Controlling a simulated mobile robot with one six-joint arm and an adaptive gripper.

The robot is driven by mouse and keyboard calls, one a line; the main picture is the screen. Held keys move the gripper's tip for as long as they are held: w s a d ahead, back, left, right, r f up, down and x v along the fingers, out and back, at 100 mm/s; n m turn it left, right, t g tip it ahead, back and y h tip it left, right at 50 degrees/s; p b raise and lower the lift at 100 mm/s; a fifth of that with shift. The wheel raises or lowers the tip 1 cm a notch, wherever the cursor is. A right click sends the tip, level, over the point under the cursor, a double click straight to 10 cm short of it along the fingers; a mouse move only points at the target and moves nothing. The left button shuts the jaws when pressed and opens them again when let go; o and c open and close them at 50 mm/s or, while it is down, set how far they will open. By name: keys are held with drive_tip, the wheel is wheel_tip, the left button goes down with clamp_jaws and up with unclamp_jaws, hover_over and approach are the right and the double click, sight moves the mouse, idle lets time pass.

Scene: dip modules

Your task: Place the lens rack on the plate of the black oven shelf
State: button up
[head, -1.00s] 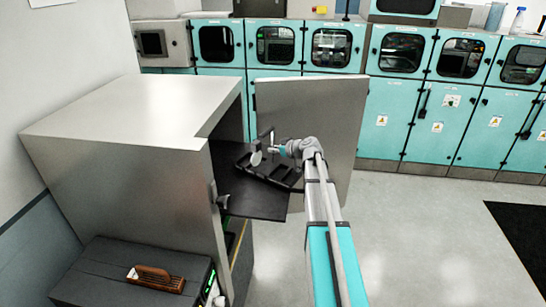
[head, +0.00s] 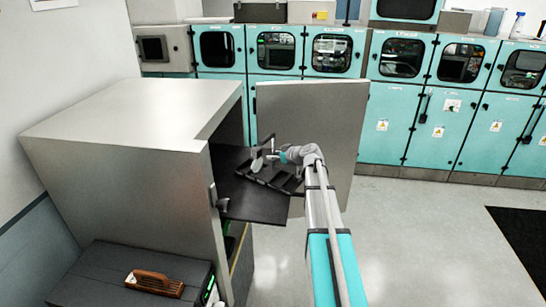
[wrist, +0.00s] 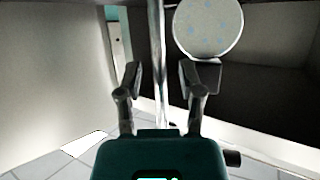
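A dark rack-like frame (head: 284,181) lies on the black oven shelf (head: 255,206), which extends from the open oven. Pale round discs (head: 257,164) show above the frame by my gripper. I take these to be parts of the lens rack; small size and overlap blur its outline. Neither finger visibly touches the rod. A pale speckled disc (wrist: 208,26) shows just beyond the right finger.
The oven (head: 120,130) stands at left, its door (head: 325,115) open behind my arm. A dark box (head: 100,277) at lower left bears a brown slotted item (head: 154,282). Teal cabinets (head: 400,130) line the back.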

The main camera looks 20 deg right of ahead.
drive_tip(key=shift+r, duration=0.2)
drive_tip(key=p+v, duration=0.5)
drive_tip(key=v, duration=0.7)
drive_tip(key=shift+a+f, duration=0.1)
idle(0.6)
